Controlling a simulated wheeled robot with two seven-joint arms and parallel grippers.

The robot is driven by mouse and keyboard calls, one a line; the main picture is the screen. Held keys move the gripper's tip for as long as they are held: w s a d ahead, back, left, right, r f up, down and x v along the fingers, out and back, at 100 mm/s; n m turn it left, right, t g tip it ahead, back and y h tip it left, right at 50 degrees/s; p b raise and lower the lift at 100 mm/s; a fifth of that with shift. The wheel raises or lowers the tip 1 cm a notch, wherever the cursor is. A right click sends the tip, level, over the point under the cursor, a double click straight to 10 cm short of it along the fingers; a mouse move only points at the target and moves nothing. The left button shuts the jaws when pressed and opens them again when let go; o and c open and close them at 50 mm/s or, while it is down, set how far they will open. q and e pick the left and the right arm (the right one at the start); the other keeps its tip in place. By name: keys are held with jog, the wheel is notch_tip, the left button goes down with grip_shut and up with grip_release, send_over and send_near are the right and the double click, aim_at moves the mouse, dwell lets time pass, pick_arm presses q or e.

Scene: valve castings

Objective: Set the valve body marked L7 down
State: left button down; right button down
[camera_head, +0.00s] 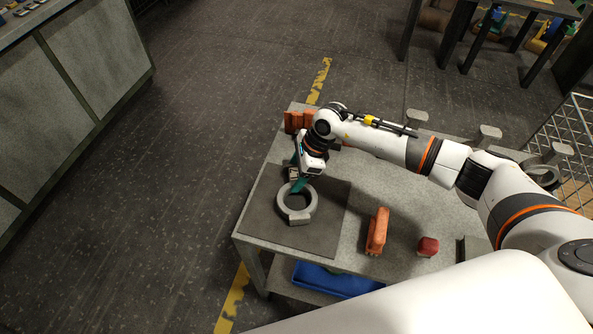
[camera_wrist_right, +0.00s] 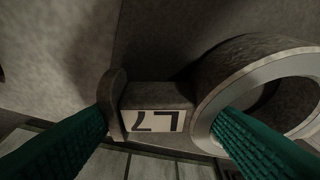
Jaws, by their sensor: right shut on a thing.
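The valve body (camera_head: 297,219) is a grey casting with a ring. It is at the dark mat (camera_head: 258,208) on the table's left part; whether it touches the mat I cannot tell. In the right wrist view the valve body (camera_wrist_right: 160,94) carries a white label (camera_wrist_right: 152,121) reading L7 upside down. My right gripper (camera_head: 298,186) is shut on it from above. In the wrist view its green fingers (camera_wrist_right: 165,117) sit either side of the label, one beside the end flange, the other reaching into the ring's opening. My left gripper is out of view.
On the table (camera_head: 345,172) are an orange part (camera_head: 377,231), a red part (camera_head: 428,246) and an orange block (camera_head: 298,121) at the far corner. Several grey-topped posts (camera_head: 488,133) line the far right. A blue bin (camera_head: 335,280) sits below. The mat's near left is bare.

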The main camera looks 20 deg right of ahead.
jog(key=shift+w+f, duration=0.1)
dwell(0.7)
jog(key=shift+c, duration=1.4)
grip_release()
jog(key=shift+s+f, duration=0.2)
jog(key=b+v, duration=0.2)
jog(key=v, duration=1)
jog(key=shift+a+r, duration=0.1)
jog(key=shift+r, duration=0.15)
jog(key=shift+f, duration=0.1)
